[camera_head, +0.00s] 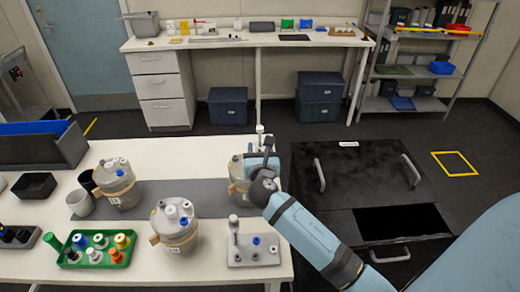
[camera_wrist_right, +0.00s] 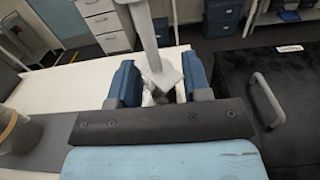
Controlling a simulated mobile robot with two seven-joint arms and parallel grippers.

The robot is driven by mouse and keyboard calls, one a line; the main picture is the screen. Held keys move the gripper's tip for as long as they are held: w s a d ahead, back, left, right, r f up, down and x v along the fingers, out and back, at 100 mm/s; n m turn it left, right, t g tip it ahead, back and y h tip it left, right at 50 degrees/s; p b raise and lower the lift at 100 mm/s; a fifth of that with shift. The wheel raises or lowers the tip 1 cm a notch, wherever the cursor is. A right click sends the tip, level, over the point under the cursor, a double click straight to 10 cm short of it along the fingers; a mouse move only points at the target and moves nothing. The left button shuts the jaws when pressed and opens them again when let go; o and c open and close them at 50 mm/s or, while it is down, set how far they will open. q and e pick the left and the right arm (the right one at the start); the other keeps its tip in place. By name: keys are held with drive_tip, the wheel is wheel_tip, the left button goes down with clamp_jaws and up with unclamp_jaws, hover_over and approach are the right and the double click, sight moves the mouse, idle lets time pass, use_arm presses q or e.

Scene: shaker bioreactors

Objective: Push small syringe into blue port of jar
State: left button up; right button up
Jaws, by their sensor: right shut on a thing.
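My right gripper (camera_head: 262,160) is over the jar (camera_head: 237,187) at the right end of the grey mat and hides much of it. It is shut on the small syringe (camera_head: 260,131), whose white top stands upright above the fingers. In the right wrist view the syringe (camera_wrist_right: 147,35) rises between the blue fingers of the gripper (camera_wrist_right: 160,84). Its lower end, and whether it touches the blue port, cannot be made out. Two other capped jars stand left: one with a blue cap (camera_head: 117,185), one nearer the front (camera_head: 176,226). My left gripper is not in view.
A green rack (camera_head: 96,262) with several coloured caps stands front left. A metal plate (camera_head: 241,262) with an upright white-topped item and a blue cap stands near the table's front right. A black cabinet (camera_head: 345,170) with handles stands to the right.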

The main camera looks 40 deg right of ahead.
drive_tip(key=shift+f, duration=0.35)
idle(0.6)
drive_tip(key=o, duration=1)
drive_tip(key=b+v, duration=0.2)
drive_tip(key=v, duration=1.1)
drive_tip(key=shift+s+a, duration=0.25)
drive_tip(key=shift+s, duration=0.05)
drive_tip(key=shift+f, duration=0.1)
